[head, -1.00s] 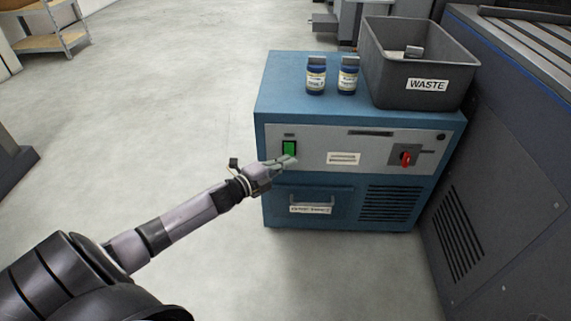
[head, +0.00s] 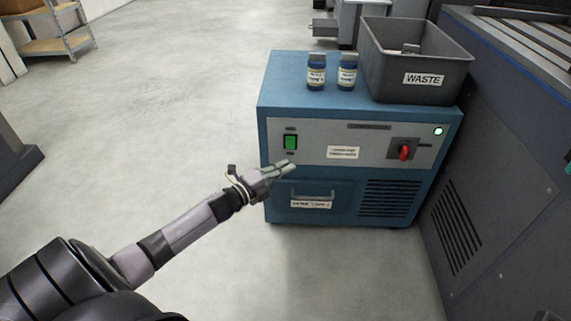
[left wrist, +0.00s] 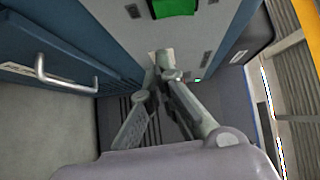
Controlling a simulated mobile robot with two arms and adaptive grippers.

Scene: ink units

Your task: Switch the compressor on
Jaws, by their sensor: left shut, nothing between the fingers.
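The compressor is a blue cabinet (head: 300,92) with a grey front panel (head: 370,138). A green rocker switch (head: 291,142) sits at the panel's left, and it also shows at the top edge of the left wrist view (left wrist: 173,8). A round lamp (head: 438,131) at the panel's upper right is lit white-green. A red rotary handle (head: 404,152) sits right of the middle. My left gripper (head: 290,165) is shut and empty, just below the green switch and apart from it. Its closed fingertips (left wrist: 166,66) show in the left wrist view. My right gripper is not in view.
Two labelled bottles (head: 316,74) and a grey WASTE bin (head: 385,82) stand on the cabinet top. A drawer handle (head: 312,194) is low on the front. A large grey machine (head: 510,190) stands close at right. The floor at left is clear.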

